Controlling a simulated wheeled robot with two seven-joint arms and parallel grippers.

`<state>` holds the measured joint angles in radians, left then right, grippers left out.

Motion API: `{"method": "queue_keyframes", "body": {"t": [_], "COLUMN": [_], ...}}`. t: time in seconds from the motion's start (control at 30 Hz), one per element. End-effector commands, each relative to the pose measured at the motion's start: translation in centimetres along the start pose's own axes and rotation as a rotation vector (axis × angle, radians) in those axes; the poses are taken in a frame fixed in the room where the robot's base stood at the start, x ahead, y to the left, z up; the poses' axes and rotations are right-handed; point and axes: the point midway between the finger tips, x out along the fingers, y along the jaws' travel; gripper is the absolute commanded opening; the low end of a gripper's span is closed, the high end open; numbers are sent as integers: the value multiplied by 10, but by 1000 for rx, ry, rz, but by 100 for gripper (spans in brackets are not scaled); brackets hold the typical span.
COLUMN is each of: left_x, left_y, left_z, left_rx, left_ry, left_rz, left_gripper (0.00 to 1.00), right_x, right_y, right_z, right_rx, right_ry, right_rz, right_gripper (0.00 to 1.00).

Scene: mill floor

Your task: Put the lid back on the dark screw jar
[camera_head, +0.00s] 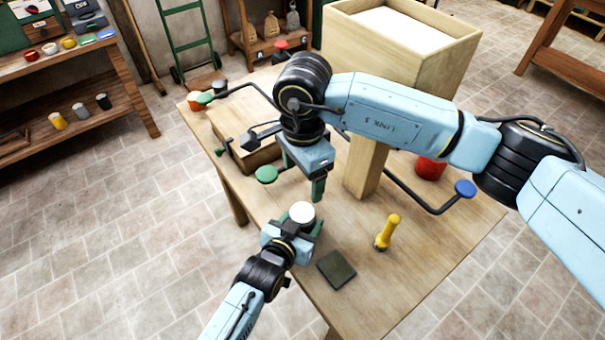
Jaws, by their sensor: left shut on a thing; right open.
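My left gripper (301,228) is shut on a small round thing with a white top (302,212), above the near left part of the table. Its fingers hide the sides, so I cannot tell if this is the jar or its lid. My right gripper (304,176) is open, pointing down, just above and beyond it, apart from it.
The wooden table (440,238) carries a big hopper box (400,45) on a post, a yellow-handled tool (387,232), a dark flat block (336,269), a red can (430,168) and rods with green (266,174) and blue (465,188) knobs. The front right tabletop is clear.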

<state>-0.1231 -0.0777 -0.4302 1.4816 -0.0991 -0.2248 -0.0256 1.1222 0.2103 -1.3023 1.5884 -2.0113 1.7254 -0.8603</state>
Motion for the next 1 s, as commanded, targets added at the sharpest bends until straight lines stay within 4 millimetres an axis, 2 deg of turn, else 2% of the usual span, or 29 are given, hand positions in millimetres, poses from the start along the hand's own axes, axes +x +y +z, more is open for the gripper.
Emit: {"method": "queue_keyframes", "body": {"t": [0.03,0.2,0.23,0.57,0.77,1.0], "left_x": [0,0,0,-4,-33,-88], "left_y": [0,0,0,0,0,0], "left_z": [0,0,0,0,0,0], "left_rx": [0,0,0,0,0,1], "left_ry": [1,1,1,-1,-2,-2], "left_rz": [0,0,0,0,0,0], "left_gripper": [60,82,84,84,84,84], "right_x": [0,0,0,-1,-7,-15], "right_y": [0,0,0,0,0,0], "right_z": [0,0,0,0,0,0], "right_rx": [0,0,0,0,0,0], "right_ry": [0,0,0,0,0,0], "right_rz": [0,0,0,0,0,0], "right_gripper": [75,75,75,75,75,75]}}
